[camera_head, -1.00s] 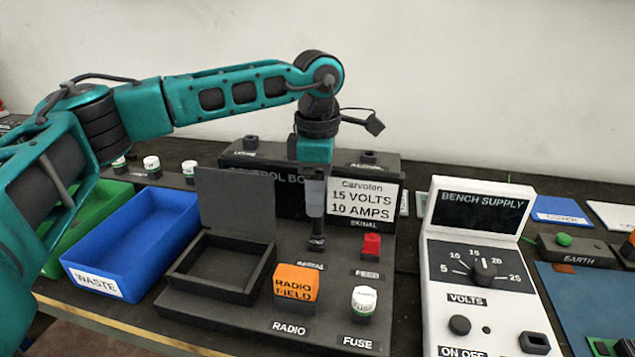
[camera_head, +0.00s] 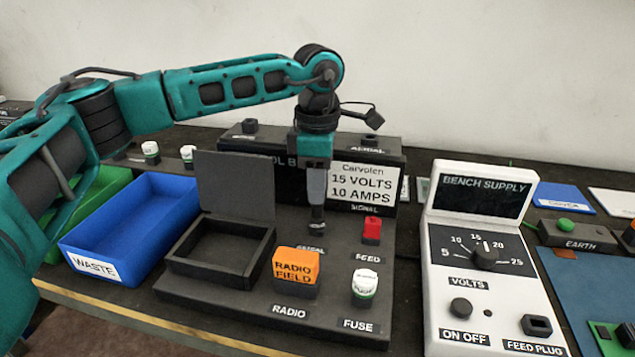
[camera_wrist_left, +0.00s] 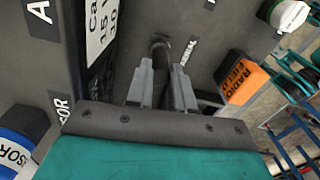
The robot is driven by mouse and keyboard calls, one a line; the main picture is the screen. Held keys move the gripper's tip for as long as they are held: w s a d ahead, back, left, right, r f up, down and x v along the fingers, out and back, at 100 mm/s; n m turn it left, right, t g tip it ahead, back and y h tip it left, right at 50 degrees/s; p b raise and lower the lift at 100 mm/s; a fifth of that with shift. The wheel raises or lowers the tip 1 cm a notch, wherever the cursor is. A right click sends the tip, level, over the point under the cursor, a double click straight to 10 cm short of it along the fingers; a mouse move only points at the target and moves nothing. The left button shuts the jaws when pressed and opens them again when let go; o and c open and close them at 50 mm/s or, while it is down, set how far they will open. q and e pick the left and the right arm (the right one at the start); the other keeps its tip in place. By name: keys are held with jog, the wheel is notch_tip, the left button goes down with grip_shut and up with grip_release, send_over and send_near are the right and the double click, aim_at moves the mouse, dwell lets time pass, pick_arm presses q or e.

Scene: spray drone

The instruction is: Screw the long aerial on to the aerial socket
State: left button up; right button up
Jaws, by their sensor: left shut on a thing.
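My left gripper (camera_head: 317,205) points down over the control box's dark base, just behind the AERIAL label (camera_head: 311,249). Its fingers are shut on a thin black upright piece, which I take to be the long aerial. In the left wrist view the gripper (camera_wrist_left: 160,88) has its two grey fingers on either side of the black aerial (camera_wrist_left: 160,62). The aerial's lower end meets a dark round fitting at the base, probably the aerial socket (camera_wrist_left: 160,42). I cannot tell whether it is threaded in. Most of the aerial is hidden by the gripper. My right gripper is out of view.
An orange RADIO block (camera_head: 296,267), a white fuse (camera_head: 364,284) and a red FEED piece (camera_head: 371,230) stand close by. An open black case (camera_head: 222,250) and blue WASTE tray (camera_head: 135,228) lie left. The bench supply (camera_head: 490,265) stands right.

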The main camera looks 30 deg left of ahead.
pick_arm(q)
grip_shut()
jog(key=shift+m, duration=1)
jog(key=shift+o, duration=1.6)
grip_release()
jog(key=shift+m, duration=0.3)
jog(key=o, duration=0.5)
